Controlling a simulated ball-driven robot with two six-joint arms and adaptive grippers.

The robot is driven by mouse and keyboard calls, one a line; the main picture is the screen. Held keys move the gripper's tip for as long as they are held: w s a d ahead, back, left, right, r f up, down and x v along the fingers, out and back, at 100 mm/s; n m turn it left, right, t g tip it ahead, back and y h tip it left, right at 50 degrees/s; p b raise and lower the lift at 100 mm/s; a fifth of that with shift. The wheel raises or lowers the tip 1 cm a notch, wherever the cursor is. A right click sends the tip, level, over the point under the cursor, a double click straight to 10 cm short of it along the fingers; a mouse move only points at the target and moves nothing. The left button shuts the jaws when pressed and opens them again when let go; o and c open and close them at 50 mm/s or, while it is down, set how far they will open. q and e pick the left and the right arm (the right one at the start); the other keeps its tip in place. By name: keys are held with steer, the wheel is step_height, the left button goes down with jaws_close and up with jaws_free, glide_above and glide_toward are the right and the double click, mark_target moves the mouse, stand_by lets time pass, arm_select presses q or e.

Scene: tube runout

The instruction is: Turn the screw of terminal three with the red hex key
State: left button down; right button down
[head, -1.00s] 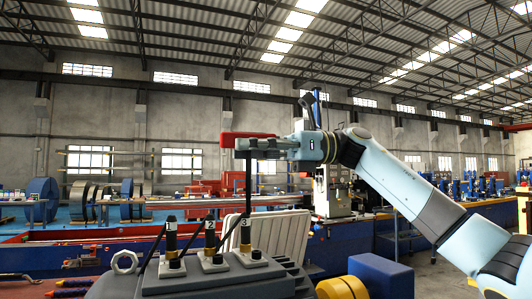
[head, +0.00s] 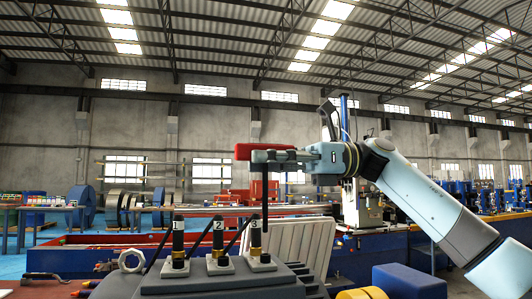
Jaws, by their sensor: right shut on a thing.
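The red hex key has a red handle (head: 250,150) and a thin black shaft that hangs upright from it. My right gripper (head: 268,157) is shut on the red handle and holds it above the terminals. The shaft runs down close to terminal three (head: 256,240), a dark post labelled 3 on a light base. The lower end of the shaft is hard to see against the post, so I cannot tell whether it touches the screw. Terminal two (head: 218,240) and terminal one (head: 178,242) stand to the left. My left gripper is not in view.
The terminals sit on a stepped dark grey block (head: 225,283) with dark slanted rods beside them. A ribbed whitish panel (head: 305,250) leans behind on the right. A light ring (head: 131,260) is at left. A blue block (head: 408,281) and a yellow roll (head: 362,293) lie right.

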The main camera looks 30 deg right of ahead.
steer(key=shift+f+b, duration=0.3)
steer(key=shift+f, duration=0.6)
steer(key=shift+b, duration=0.5)
steer(key=shift+f+b, duration=1.1)
steer(key=shift+f, duration=0.1)
steer(key=c, duration=1.9)
jaws_free()
jaws_close()
